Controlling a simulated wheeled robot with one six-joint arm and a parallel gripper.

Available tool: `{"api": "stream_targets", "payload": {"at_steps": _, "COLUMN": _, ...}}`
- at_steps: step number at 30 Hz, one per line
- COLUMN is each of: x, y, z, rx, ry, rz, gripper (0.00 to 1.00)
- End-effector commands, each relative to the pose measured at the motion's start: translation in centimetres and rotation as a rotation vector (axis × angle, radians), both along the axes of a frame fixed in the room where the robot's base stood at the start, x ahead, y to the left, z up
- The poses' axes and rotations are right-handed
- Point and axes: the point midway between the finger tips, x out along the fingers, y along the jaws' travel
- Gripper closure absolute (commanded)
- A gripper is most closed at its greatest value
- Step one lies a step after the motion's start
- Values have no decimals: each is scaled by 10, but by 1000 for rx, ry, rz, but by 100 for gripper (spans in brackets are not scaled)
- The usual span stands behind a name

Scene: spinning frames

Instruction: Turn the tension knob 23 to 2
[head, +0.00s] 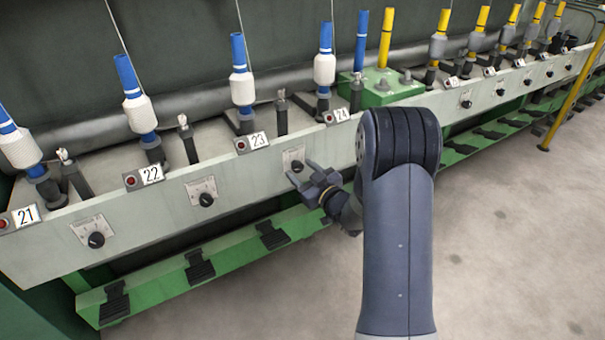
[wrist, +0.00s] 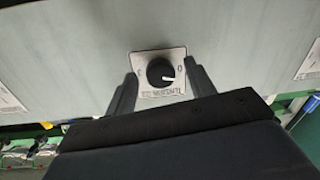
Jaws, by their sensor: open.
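The tension knob (head: 296,166), a black round knob on a pale scale plate, sits on the grey front rail, below and to the right of the label 23 (head: 258,140). The knob also shows in the wrist view (wrist: 159,71), where its white pointer mark points right and slightly down. The scale plate (wrist: 148,95) has marks too small to read. My gripper (head: 302,172) is open in front of this knob. In the wrist view its two fingers stand on the left and right of the knob, apart from it. I cannot tell how far the fingertips are from the rail.
Similar knobs sit on the rail to the left, below label 22 (head: 151,174) and label 21 (head: 27,215). Bobbins such as the white one (head: 242,89) stand above the rail. A green lower beam (head: 236,247) carries black pedals. The floor (head: 500,220) at right is clear.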

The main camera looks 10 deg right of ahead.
Motion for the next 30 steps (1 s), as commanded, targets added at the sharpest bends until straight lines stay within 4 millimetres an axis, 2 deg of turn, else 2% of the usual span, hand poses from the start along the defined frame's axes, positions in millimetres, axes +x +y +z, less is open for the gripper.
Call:
{"api": "stream_targets", "payload": {"at_steps": 9, "x": 3, "y": 1, "z": 0, "rx": 1, "ry": 1, "rz": 0, "gripper": 48}}
{"api": "stream_targets", "payload": {"at_steps": 25, "x": 2, "y": 1, "z": 0, "rx": 0, "ry": 1, "rz": 1, "gripper": 92}}
{"api": "stream_targets", "payload": {"at_steps": 30, "x": 2, "y": 1, "z": 0, "rx": 7, "ry": 4, "rz": 1, "gripper": 92}}
